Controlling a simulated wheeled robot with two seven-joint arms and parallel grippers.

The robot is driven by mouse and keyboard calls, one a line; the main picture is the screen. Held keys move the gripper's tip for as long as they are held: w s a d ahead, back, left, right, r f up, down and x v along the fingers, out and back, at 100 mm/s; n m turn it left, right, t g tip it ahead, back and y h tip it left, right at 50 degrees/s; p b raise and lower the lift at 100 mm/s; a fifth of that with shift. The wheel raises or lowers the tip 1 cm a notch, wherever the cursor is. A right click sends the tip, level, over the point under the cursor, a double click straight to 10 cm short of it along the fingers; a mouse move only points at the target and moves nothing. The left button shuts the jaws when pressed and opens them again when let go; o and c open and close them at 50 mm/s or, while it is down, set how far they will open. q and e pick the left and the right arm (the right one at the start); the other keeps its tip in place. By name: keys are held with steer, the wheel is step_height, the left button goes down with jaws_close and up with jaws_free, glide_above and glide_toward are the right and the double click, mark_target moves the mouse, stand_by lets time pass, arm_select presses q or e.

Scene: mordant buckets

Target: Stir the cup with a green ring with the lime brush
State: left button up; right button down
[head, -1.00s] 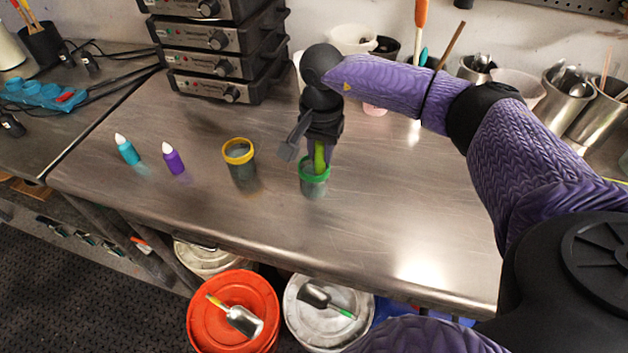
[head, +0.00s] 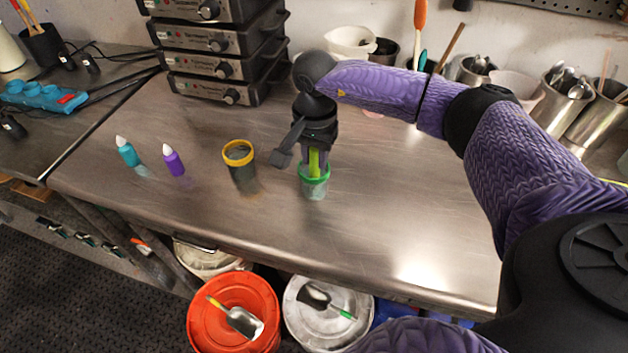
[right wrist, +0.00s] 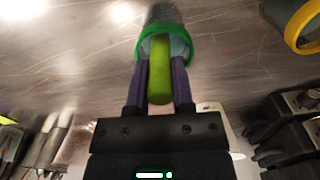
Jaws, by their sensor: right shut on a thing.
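The cup with a green ring (head: 314,187) stands on the steel table; its green rim also shows in the right wrist view (right wrist: 180,31). My right gripper (head: 316,160) points down just above this cup and is shut on the lime brush (head: 314,161). In the right wrist view the brush (right wrist: 160,75) sits between the two purple fingers (right wrist: 160,80), and its lower end goes into the cup's mouth. The brush's tip is hidden inside the cup. My left gripper is not in view.
A cup with a yellow ring (head: 239,160) stands left of the green-ringed cup. A purple bottle (head: 174,162) and a teal bottle (head: 128,153) stand farther left. Stacked grey devices (head: 215,65) are at the back. The table's right front is clear.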

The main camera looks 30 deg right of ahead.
steer(key=shift+w+f, duration=0.15)
steer(key=shift+w, duration=0.15)
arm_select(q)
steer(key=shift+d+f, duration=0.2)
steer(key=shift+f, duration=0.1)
arm_select(e)
steer(key=shift+d, duration=0.1)
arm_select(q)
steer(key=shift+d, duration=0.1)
arm_select(e)
steer(key=shift+r, duration=0.2)
steer(key=shift+r+p, duration=0.65)
steer(key=shift+r, duration=0.25)
step_height(320, 180, up, 2)
steer(key=shift+r+p, duration=0.1)
steer(key=shift+p, duration=0.65)
step_height(320, 180, up, 2)
steer(key=shift+p, duration=0.8)
steer(key=shift+r+p, duration=0.55)
steer(key=shift+r, duration=0.25)
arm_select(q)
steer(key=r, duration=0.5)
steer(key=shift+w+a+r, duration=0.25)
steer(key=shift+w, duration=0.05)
arm_select(e)
steer(key=shift+f, duration=0.1)
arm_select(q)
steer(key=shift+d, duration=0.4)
